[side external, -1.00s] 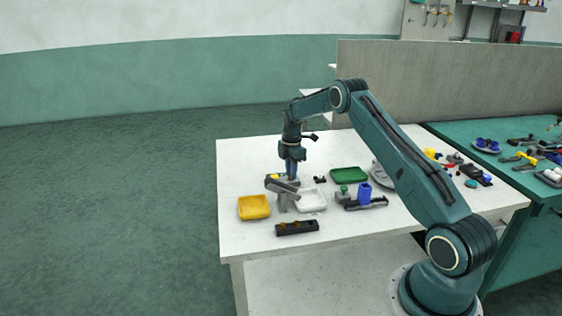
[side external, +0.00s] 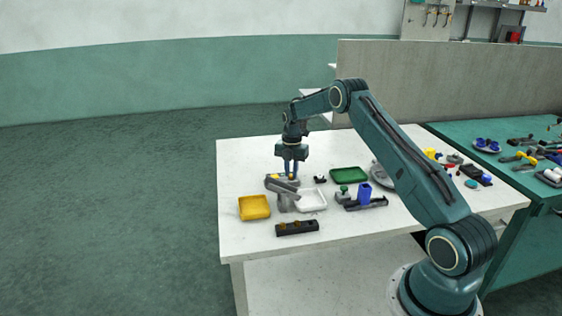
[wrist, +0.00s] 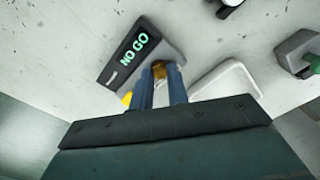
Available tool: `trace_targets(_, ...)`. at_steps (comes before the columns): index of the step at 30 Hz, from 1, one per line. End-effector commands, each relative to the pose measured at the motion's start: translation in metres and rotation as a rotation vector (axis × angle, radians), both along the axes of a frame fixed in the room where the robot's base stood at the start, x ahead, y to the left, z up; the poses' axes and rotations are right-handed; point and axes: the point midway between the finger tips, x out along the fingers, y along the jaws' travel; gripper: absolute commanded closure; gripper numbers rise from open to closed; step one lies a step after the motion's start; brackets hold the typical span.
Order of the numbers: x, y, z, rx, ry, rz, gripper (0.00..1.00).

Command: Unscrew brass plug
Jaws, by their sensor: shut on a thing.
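The brass plug (wrist: 160,70) shows in the wrist view between the tips of my gripper's two blue fingers. It sits beside a grey fixture with a dark plate (wrist: 128,54) lettered "NO GO". My gripper (wrist: 160,80) is shut on the plug. In the side view my gripper (side external: 291,175) points straight down at the grey fixture (side external: 274,183), low over the white table. The plug's lower part and its thread are hidden, so I cannot tell how far it is screwed in.
A yellow tray (side external: 254,207) and a white tray (side external: 312,200) stand close in front of the fixture. A black block (side external: 297,228) lies nearer the table's front edge. A green tray (side external: 349,175) and a blue cup (side external: 365,193) stand to the right.

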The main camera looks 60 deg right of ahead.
Motion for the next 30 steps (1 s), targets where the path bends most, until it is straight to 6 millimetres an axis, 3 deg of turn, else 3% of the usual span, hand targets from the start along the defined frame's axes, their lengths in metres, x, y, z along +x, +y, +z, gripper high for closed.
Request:
trace_targets(11, 0.0005, 0.0002, 0.0003, -0.001, -0.001, 0.049, 1.00)
trace_targets(30, 0.0005, 0.0002, 0.0006, -0.001, -0.001, 0.520, 1.00)
